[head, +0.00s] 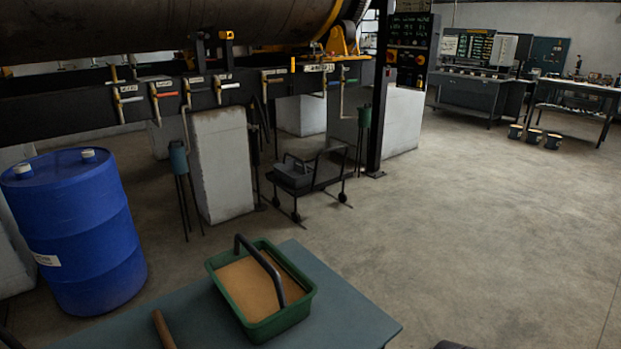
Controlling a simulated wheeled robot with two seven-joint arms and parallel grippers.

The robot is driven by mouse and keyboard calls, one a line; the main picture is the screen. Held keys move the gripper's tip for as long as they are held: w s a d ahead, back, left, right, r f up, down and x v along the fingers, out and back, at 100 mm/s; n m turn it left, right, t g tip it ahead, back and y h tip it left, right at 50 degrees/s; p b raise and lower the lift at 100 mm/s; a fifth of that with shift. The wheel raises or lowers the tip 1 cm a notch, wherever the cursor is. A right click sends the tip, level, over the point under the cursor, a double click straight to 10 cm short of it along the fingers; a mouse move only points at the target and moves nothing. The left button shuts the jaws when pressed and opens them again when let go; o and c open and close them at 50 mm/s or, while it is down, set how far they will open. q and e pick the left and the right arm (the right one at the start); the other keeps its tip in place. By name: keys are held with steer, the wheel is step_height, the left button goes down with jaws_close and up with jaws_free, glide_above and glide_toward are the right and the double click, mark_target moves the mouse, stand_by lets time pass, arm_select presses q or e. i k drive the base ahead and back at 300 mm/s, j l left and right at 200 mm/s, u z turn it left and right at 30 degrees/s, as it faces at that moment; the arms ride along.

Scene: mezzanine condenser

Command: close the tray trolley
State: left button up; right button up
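A low dark trolley (311,183) on small wheels stands on the floor near the centre, beyond the table. It has a raised handle frame at its right end and a small grey box (293,171) with a handle on its left part. I cannot tell from here whether any part of the trolley is open or shut. Neither of my grippers shows in the head view. Small dark shapes at the bottom left corner and bottom edge are too cut off to identify.
A blue-green table (350,319) is close in front, bearing a green tub (309,309) of tan material. A blue drum (88,235) stands left. A concrete pier (221,165) and dark post (378,90) flank the trolley.

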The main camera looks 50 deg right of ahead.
mark_target(327, 173)
steer(key=z, duration=1.85)
